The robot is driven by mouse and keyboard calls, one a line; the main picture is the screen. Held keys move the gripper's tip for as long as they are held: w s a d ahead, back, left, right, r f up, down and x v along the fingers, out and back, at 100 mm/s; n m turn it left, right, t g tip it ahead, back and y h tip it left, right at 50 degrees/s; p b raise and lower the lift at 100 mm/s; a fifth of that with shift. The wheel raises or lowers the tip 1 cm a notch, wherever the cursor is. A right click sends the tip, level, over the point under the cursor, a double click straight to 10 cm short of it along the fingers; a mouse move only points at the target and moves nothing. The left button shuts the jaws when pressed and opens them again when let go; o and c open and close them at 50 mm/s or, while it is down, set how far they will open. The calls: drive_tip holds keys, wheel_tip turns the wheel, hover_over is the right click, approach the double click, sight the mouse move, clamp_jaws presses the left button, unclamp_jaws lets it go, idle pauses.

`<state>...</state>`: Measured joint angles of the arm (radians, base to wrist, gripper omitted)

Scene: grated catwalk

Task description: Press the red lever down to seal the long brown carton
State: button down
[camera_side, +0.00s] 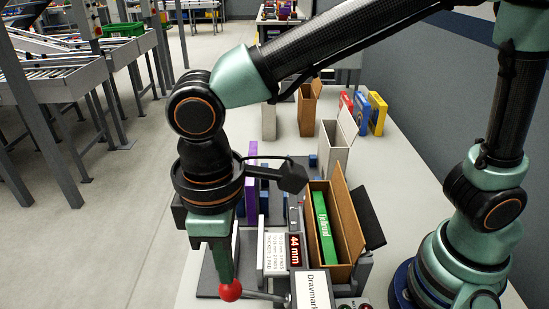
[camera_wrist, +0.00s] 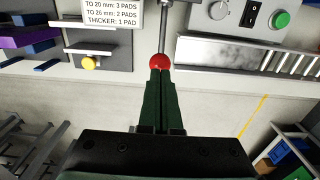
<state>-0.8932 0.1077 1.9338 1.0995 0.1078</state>
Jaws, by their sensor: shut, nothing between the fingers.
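The red lever is a red ball knob (camera_side: 230,291) on a thin metal rod, low in the side view. In the wrist view the knob (camera_wrist: 159,62) sits at the tips of my fingers, with its rod running away toward the top. My gripper (camera_side: 226,278) points down with its fingers shut and empty, its tips at the knob's top; the two appear to touch. In the wrist view my gripper (camera_wrist: 160,72) has its green fingers together. The long brown carton (camera_side: 347,236) stands right of the gripper, its top flaps up, with a green box (camera_side: 324,228) inside.
A red display reading 44 mm (camera_side: 295,251) and a white pad-rule sign (camera_side: 275,252) stand between gripper and carton. A white Dravmark box (camera_side: 312,290) is at the front. Purple and blue pieces stand behind.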

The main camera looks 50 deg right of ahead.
sight(231, 293)
drive_tip(key=shift+f, duration=0.15)
drive_tip(key=shift+d+f, duration=0.1)
drive_tip(key=shift+f, duration=3.55)
drive_tip(key=shift+r, duration=2.2)
wheel_tip(231, 293, up, 9)
drive_tip(key=shift+f, duration=0.1)
drive_tip(key=w+d+m+t, duration=0.2)
drive_tip(key=d+m, duration=0.2)
drive_tip(key=d, duration=1)
drive_tip(key=w+d+m+t, duration=0.3)
drive_tip(key=d+m, duration=0.2)
drive_tip(key=d, duration=1)
drive_tip(key=shift+r+t, duration=0.25)
drive_tip(key=shift+t, duration=0.05)
